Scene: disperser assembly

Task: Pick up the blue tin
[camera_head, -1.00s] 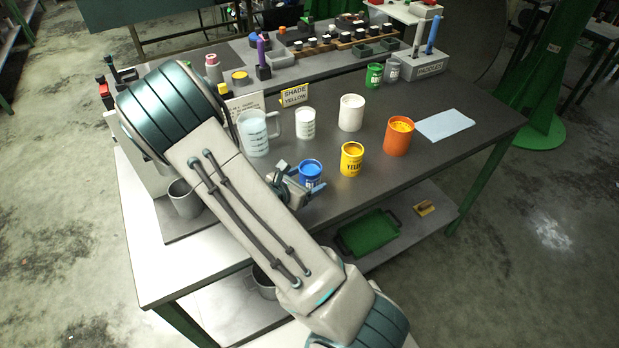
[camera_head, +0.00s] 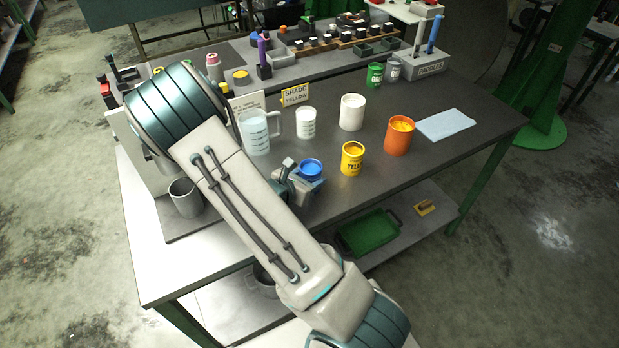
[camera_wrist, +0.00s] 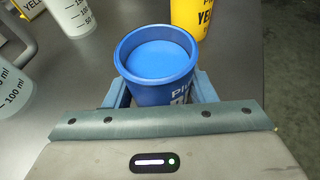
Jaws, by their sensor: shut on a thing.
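The blue tin (camera_head: 311,167) stands upright near the front middle of the dark table, with blue paint at its top. It also shows in the wrist view (camera_wrist: 157,60), upright between the two blue-grey fingers. My gripper (camera_head: 308,180) is shut on the blue tin, one finger at each side. In the wrist view my gripper (camera_wrist: 158,92) hides the tin's lower part, so I cannot tell whether its base touches the table.
The yellow tin (camera_head: 352,159) stands close to the right of the blue tin, and an orange tin (camera_head: 398,136) is farther right. A clear measuring jug (camera_head: 256,133) and a white graduated cup (camera_head: 306,123) stand behind. A pale cloth (camera_head: 445,125) lies at the right.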

